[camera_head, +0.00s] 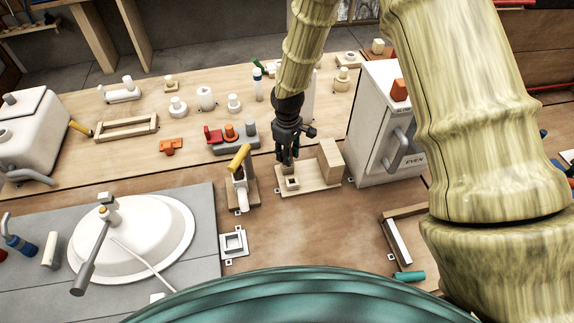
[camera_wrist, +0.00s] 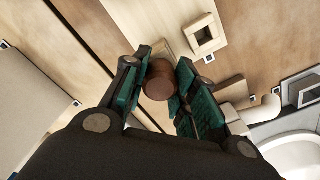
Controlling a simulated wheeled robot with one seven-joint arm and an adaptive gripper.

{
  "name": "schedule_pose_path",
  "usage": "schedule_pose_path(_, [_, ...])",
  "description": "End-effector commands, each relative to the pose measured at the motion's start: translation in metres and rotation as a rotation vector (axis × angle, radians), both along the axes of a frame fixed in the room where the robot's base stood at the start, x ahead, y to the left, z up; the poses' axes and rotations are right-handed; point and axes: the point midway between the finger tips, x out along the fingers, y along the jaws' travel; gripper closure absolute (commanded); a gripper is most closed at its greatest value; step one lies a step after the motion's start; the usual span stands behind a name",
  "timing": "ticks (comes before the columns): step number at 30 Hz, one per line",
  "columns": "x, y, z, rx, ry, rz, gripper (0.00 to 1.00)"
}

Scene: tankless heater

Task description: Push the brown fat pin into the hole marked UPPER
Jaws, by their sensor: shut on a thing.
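My gripper (camera_head: 287,160) hangs over the pale wooden board (camera_head: 316,184) in the head view. In the wrist view its green-padded fingers (camera_wrist: 160,78) are shut on the brown fat pin (camera_wrist: 158,82), whose round end faces the camera. The pin cannot be made out in the head view. A square wooden collar with a dark hole (camera_head: 292,183) stands on the board just below and in front of the gripper. The collar also shows in the wrist view (camera_wrist: 204,47), apart from the pin. No UPPER mark is readable, so I cannot tell which hole bears it.
An upright wooden block (camera_head: 329,160) stands on the board right of the gripper. A white cabinet (camera_head: 384,130) is farther right. A stand with a yellow handle (camera_head: 239,160) is to the left. A white square frame (camera_head: 234,244) and white basin (camera_head: 150,240) lie nearer.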

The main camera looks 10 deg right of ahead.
Motion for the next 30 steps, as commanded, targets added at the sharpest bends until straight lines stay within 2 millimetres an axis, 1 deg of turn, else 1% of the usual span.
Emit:
schedule_pose_path(10, [0.0000,0.0000,-0.0017,0.000,0.000,0.000,0.96])
schedule_pose_path(11, [0.0000,0.0000,-0.0017,0.000,0.000,0.000,0.67])
schedule_pose_path(12, [0.0000,0.0000,-0.0017,0.000,0.000,0.000,0.60])
schedule_pose_path(14, [0.0000,0.0000,-0.0017,0.000,0.000,0.000,0.49])
schedule_pose_path(15, [0.0000,0.0000,-0.0017,0.000,0.000,0.000,0.47])
schedule_pose_path(27, [0.0000,0.0000,-0.0016,0.000,0.000,0.000,0.47])
schedule_pose_path(30, [0.0003,0.0000,0.0012,0.000,0.000,0.000,0.47])
